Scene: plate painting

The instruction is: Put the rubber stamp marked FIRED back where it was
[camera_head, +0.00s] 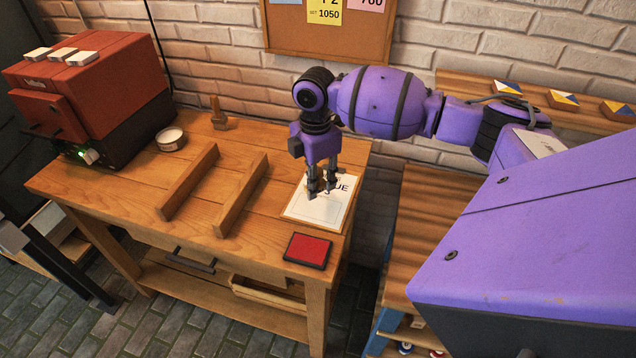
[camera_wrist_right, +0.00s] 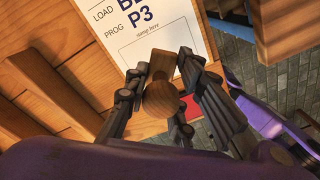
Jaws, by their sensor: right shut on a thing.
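My right gripper (camera_head: 321,192) is over the white card (camera_head: 322,212) at the right end of the workbench. In the right wrist view its fingers (camera_wrist_right: 172,85) are shut on a wooden-handled stamp (camera_wrist_right: 160,98), its round knob towards the camera. The stamp hangs over the lower part of the card (camera_wrist_right: 155,35), by the "stamp here" box. I cannot tell whether it touches the card, and its marking is hidden. Another wooden stamp (camera_head: 218,118) stands upright at the bench's back edge; its marking is not readable. My left gripper is not in view.
A red ink pad (camera_head: 307,250) lies in front of the card. Two wooden rails (camera_head: 242,195) cross the bench's middle. A round tin (camera_head: 170,140) and a red kiln-like box (camera_head: 85,95) stand at the left. Bare bench top lies behind the rails.

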